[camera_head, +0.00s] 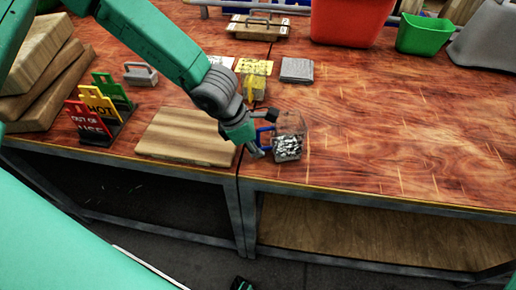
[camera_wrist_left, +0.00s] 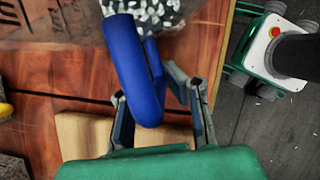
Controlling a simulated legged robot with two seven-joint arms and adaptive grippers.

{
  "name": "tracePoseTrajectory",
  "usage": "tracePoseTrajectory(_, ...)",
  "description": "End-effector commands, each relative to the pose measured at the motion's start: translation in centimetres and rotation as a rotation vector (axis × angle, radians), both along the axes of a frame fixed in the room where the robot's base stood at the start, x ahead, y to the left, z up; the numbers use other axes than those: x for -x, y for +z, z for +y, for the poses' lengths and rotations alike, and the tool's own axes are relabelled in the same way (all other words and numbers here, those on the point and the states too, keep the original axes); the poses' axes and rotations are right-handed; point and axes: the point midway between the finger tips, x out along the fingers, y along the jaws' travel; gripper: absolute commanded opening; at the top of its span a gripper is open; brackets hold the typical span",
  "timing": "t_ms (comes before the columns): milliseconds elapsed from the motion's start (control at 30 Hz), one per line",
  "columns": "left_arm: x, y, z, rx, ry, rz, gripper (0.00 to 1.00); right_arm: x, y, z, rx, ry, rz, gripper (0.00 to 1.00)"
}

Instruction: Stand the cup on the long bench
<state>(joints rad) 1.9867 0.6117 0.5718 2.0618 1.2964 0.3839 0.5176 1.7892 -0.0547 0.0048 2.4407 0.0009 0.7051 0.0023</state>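The cup (camera_head: 288,146) is clear, with a blue handle and pale pellets inside. In the head view it appears upright at the long bench's front part, handle to the left; I cannot tell whether its base touches the wood. My left gripper (camera_head: 258,146) is at the handle. In the left wrist view the blue handle (camera_wrist_left: 140,75) lies between the two fingers of the left gripper (camera_wrist_left: 160,105), which stand apart with gaps beside it. The long bench (camera_head: 400,150) has a reddish wood top. My right gripper is not in view.
A pale wooden board (camera_head: 185,137) lies left of the cup. Coloured signs (camera_head: 98,108) and stacked wood blocks (camera_head: 40,70) stand farther left. A grey block (camera_head: 297,70), red bin (camera_head: 350,20) and green bin (camera_head: 424,35) are behind.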

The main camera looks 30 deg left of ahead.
Motion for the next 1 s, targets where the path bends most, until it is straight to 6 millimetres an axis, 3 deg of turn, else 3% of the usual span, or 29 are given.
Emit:
tracePoseTrajectory(67,0.0,-0.1,-0.1,0.000,-0.001,0.000,0.00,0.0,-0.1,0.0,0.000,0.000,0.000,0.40)
tracePoseTrajectory(167,0.0,-0.1,-0.2,-0.003,-0.002,0.000,0.26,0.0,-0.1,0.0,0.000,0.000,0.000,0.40)
tracePoseTrajectory(567,0.0,0.5,0.1,0.001,0.000,-0.001,0.26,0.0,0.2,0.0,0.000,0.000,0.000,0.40)
tracePoseTrajectory(1000,1.7,8.7,2.9,0.000,0.002,-0.002,0.26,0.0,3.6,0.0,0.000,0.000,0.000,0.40)
